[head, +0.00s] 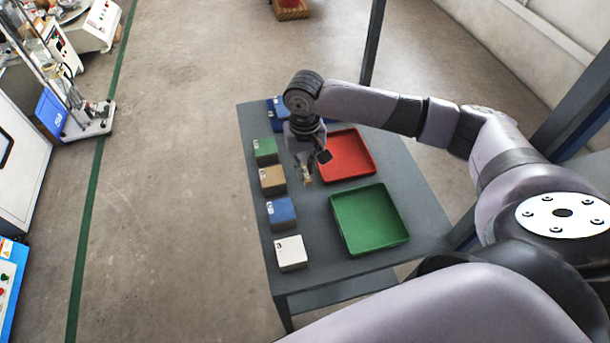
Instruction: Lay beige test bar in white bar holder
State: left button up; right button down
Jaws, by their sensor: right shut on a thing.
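My right gripper (307,174) hangs pointing down over the grey table, left of the red tray. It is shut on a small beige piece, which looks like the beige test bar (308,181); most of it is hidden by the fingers. The white bar holder (291,254) is a white block near the table's front left corner. It is nearer to me than the gripper, and its top looks empty. My left gripper is not in view.
Blue (281,213), tan (272,180) and green (265,151) blocks stand in a row behind the white one. A red tray (371,170) and a green tray (394,237) lie to their right. A strip of the grey table (318,230) between blocks and green tray is clear.

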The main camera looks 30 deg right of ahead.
aim_at(305, 170)
notch_tip(305, 170, down, 4)
jog(key=shift+f, duration=0.2)
jog(key=c, duration=1.6)
grip_release()
jog(key=shift+f, duration=0.1)
